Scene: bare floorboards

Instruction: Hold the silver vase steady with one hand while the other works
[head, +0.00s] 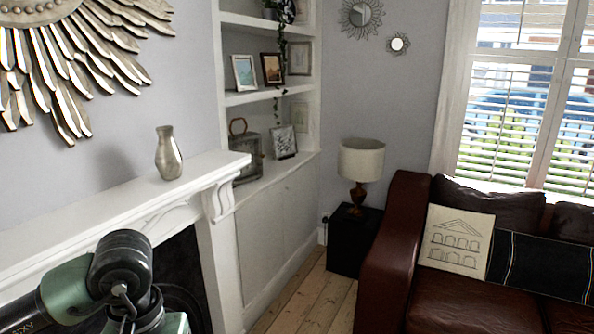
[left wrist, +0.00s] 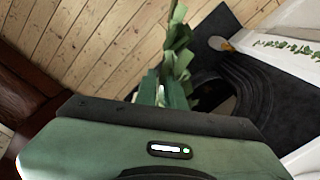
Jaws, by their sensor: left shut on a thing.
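The silver vase (head: 168,153) stands upright on the white mantelpiece (head: 110,200) in the head view, near its right end. No gripper touches it there. My left arm shows at the lower left of the head view, but its gripper is out of that picture. In the left wrist view my left gripper (left wrist: 163,92) is shut on a green, leafy-looking strand (left wrist: 178,50) that extends up past the fingertips. Its exact kind is hard to tell. The vase is not seen in the left wrist view. My right gripper is in neither view.
A brown leather sofa (head: 460,290) fills the lower right, next to a black side table (head: 352,245) with a lamp (head: 360,165). Shelves with frames stand beyond the mantel. Bare floorboards (head: 310,300) lie between cabinet and sofa. A dark hearth (left wrist: 205,75) shows in the left wrist view.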

